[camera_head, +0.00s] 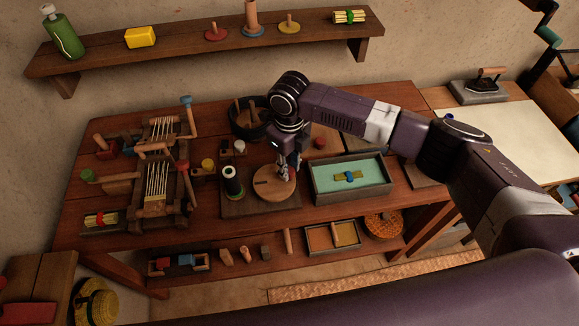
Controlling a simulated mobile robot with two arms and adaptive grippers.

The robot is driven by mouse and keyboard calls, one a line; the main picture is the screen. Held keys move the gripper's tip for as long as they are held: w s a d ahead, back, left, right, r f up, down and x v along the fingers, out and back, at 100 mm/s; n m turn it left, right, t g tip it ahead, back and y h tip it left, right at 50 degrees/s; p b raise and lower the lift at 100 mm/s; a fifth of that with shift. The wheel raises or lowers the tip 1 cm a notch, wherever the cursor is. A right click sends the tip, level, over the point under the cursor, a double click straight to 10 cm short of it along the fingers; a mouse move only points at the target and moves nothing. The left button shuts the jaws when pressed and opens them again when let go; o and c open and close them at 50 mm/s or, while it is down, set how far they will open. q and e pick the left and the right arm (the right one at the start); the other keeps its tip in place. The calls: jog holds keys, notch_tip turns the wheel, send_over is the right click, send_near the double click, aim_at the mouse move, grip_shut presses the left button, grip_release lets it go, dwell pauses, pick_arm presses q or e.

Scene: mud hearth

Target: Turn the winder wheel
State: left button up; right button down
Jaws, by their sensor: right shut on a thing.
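The winder wheel (271,184) is a round, light wooden disc lying flat on a dark board on the workbench. A dark spool with pale ends (232,182) stands upright just left of it. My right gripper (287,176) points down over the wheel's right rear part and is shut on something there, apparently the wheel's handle. The fingers hide most of what they hold. My left gripper is not in view.
A small loom (155,182) with pale threads stands left on the bench. A teal-lined tray (350,187) holding a tied bundle is close on the right. A dark round bowl (243,124) stands behind. A shelf (200,47) runs along the wall.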

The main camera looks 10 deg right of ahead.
jog(key=shift+w+r, duration=0.1)
jog(key=c, duration=1.7)
grip_release()
jog(key=shift+o, duration=0.2)
notch_tip(320, 180, up, 12)
